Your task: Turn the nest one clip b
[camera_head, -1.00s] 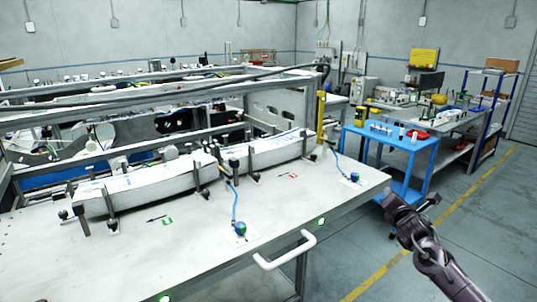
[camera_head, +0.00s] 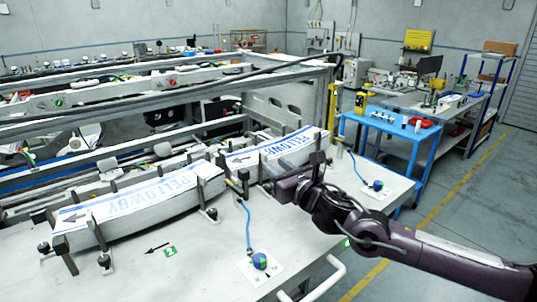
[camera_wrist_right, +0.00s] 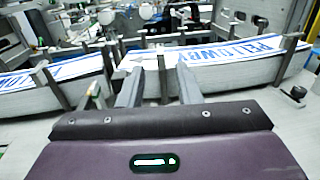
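Two long stacks of white labels with blue PELLOWBY print lie in the magazine: a left stack (camera_head: 140,207) and a right stack (camera_head: 285,152). Upright dark clips with black knobs stand along them, such as one at the left stack's front (camera_head: 100,245). My right gripper (camera_head: 280,174) is at the front side of the right stack and partly hides it. In the right wrist view its two fingers (camera_wrist_right: 160,90) are apart. An upright grey post (camera_wrist_right: 163,78) shows between them; I cannot tell if it is within their reach. My left gripper is not in view.
Blue-cabled sensors stand at the table front (camera_head: 259,262) and right (camera_head: 377,185). A green tag (camera_head: 169,252) and an arrow mark the white table top. A white handle (camera_head: 325,282) is at its front edge. A blue cart (camera_head: 400,130) stands beyond the right end.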

